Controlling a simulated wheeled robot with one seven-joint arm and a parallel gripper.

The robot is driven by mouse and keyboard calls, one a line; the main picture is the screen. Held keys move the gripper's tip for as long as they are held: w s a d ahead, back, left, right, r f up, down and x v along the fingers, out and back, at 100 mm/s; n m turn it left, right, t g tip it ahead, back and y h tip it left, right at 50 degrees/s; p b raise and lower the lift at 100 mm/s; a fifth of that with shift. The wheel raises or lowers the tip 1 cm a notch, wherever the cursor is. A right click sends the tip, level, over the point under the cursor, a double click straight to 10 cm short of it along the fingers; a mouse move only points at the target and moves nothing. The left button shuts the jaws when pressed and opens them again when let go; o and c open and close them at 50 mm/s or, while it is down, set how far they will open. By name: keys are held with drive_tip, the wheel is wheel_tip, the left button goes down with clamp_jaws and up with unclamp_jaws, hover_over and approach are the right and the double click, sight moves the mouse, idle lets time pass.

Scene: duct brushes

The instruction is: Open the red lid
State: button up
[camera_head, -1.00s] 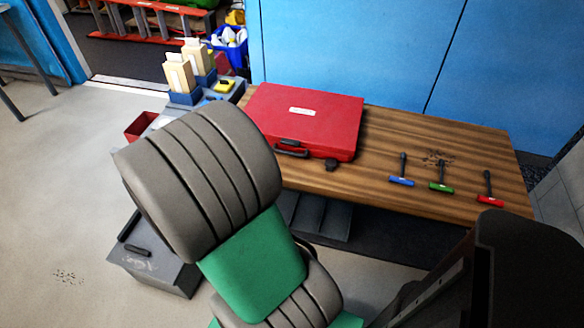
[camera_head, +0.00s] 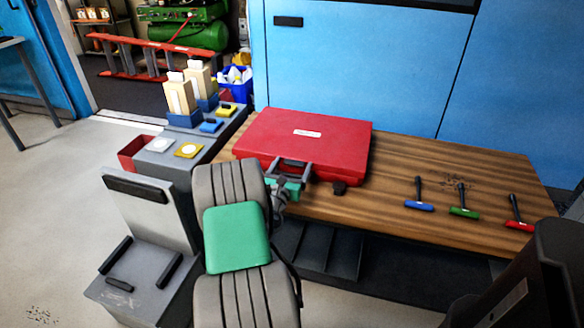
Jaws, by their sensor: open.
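The red lid (camera_head: 320,138) tops a closed red case on the wooden table. It has a small white label. My gripper (camera_head: 291,170) is at the case's front edge, near the dark handle, its grey fingers apart. I cannot tell whether the fingers touch the lid. My arm hides part of the table's left front and some of the gripper's body. A small black latch (camera_head: 340,187) shows on the case's front, right of the gripper.
A grey bench (camera_head: 170,160) with boxes and small blocks stands at left. Blue cabinets (camera_head: 360,60) rise behind.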

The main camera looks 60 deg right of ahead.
clamp_jaws()
idle(1.0)
